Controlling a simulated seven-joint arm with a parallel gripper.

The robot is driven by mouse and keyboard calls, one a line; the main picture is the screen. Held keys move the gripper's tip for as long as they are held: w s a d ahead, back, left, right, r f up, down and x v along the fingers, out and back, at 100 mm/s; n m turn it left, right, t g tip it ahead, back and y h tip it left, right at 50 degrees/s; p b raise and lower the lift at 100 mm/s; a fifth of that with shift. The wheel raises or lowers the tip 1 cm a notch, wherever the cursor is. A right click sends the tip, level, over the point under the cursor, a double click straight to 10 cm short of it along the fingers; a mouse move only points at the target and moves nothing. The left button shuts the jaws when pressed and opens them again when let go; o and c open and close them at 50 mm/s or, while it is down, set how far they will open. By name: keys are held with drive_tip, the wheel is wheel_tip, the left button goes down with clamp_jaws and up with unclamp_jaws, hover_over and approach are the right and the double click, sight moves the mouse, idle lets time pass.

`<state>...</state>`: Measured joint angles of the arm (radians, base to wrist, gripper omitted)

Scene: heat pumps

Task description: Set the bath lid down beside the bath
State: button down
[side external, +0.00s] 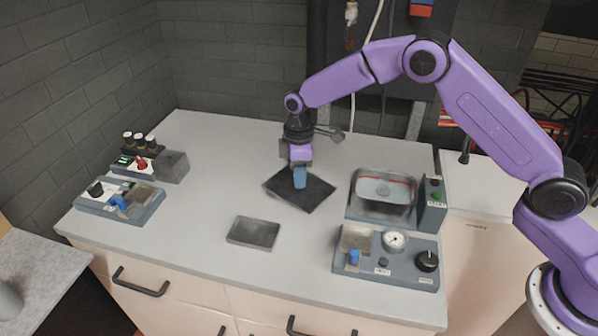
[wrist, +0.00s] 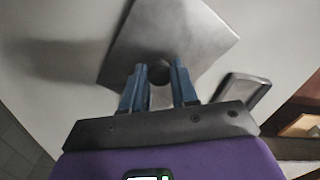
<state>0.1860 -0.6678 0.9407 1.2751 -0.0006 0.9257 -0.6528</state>
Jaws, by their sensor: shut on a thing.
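The bath lid is a dark square plate (side external: 312,195) left of the bath, over the counter. It fills the upper middle of the wrist view as a grey plate (wrist: 190,25). My gripper (side external: 299,180) points down at its middle. In the wrist view the blue fingers (wrist: 160,75) are shut on the lid's dark round knob. The lid looks roughly level; whether it touches the counter I cannot tell. The bath (side external: 384,190) is a grey open-topped box with a red line inside, at the right of the counter.
A unit with a gauge and black knob (side external: 388,256) stands in front of the bath. A small grey tray (side external: 254,232) lies at the front middle and shows in the wrist view (wrist: 240,92). Control units (side external: 121,198) stand at the left. The counter (side external: 215,180) is clear between.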

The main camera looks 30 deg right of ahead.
drive_tip(key=shift+f, duration=0.95)
drive_tip(key=c, duration=0.8)
unclamp_jaws()
wheel_tip(320, 180, up, 17)
drive_tip(key=shift+r, duration=0.2)
